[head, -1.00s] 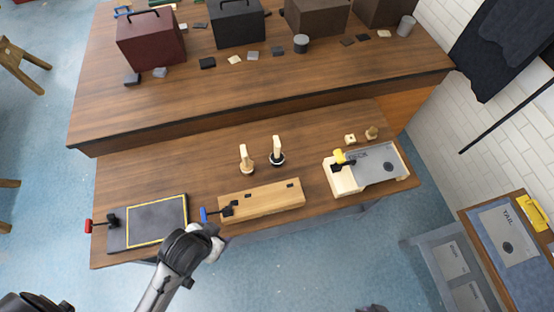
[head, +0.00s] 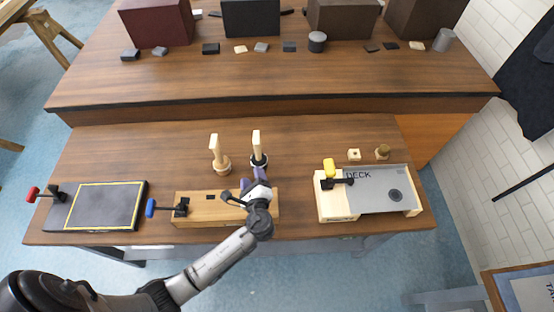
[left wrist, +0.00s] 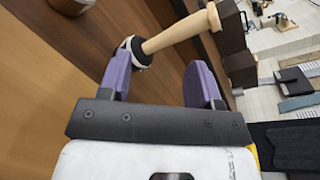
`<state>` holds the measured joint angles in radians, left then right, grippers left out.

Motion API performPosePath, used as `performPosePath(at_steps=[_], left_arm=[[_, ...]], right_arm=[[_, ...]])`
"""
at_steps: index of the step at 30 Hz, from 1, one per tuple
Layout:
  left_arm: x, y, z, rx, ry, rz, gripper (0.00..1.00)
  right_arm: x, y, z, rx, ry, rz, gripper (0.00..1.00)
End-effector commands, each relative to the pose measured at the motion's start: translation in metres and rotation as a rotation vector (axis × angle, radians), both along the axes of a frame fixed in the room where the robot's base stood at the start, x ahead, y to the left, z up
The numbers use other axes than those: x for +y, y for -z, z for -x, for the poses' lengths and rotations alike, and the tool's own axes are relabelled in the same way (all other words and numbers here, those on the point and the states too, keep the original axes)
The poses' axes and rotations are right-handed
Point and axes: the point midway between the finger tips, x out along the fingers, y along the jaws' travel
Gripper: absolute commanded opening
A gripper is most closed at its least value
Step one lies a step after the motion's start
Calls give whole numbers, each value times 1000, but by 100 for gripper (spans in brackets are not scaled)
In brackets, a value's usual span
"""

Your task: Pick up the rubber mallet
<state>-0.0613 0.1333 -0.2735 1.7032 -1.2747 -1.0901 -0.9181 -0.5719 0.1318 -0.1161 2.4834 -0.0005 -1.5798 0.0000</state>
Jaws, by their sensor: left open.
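The rubber mallet (head: 257,146) stands head down on the lower table, its pale wooden handle pointing up and its black head with a white band at the bottom. In the left wrist view the mallet (left wrist: 180,30) lies ahead of the fingers, handle slanting to the upper right. My left gripper (head: 254,179) is open, just on the near side of the mallet. Its purple fingers (left wrist: 158,78) hold nothing; the black head appears close to the left finger, but I cannot tell whether they touch. My right gripper is out of view.
A similar mallet with a wooden head (head: 219,160) stands just left. A wooden block (head: 195,204) with a blue-handled clamp (head: 165,208) lies below my gripper. A framed dark panel (head: 105,205) is at left, a DECK plate fixture (head: 375,190) at right. A raised shelf runs behind.

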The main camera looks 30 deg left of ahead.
Motion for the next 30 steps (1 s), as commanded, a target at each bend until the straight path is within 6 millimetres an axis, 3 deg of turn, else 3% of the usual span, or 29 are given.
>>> performPosePath(at_steps=[3,9,17,30], left_arm=[[-6,-10,-9,140,100,-304,58],[-15,-18,-16,309,187,-572,58],[-10,-18,-25,399,199,-676,58],[30,-18,-78,401,198,-677,58]], right_arm=[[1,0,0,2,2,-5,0],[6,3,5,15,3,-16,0],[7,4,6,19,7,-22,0],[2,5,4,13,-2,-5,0]])
